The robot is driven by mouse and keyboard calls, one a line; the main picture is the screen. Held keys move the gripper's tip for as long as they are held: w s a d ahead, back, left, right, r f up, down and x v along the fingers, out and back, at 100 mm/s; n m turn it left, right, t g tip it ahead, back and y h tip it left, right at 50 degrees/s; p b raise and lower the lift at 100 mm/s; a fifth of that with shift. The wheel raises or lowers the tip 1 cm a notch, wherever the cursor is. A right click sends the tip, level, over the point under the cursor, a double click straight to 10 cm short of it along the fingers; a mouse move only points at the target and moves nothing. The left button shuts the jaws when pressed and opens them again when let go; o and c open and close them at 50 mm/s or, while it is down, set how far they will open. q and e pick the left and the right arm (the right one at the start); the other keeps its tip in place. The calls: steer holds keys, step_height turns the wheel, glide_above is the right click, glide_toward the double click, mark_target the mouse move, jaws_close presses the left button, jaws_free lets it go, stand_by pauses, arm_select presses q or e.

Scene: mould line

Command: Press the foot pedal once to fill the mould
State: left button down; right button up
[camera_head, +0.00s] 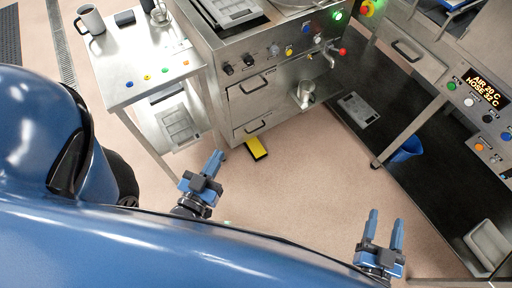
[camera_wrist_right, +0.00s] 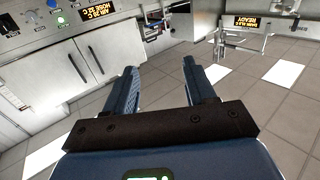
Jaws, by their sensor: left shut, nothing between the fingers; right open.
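The yellow foot pedal (camera_head: 256,149) lies on the floor at the foot of the steel machine (camera_head: 268,98). My left gripper (camera_head: 213,164) is shut and empty, below and left of the pedal in the head view and apart from it. My right gripper (camera_head: 385,226) is open and empty, far to the right of the pedal; its two fingers also show in the right wrist view (camera_wrist_right: 165,88). A grey mould tray (camera_head: 232,10) is on top of the machine. The pedal is out of the right wrist view.
A steel side table (camera_head: 140,72) with a mug (camera_head: 90,20) and coloured buttons stands left of the machine. A counter with a display (camera_head: 487,88) is at the right, with a blue bin (camera_head: 405,150) below it. The floor in front of the pedal is clear.

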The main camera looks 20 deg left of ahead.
jaws_close()
stand_by(0.4)
stand_by(1.4)
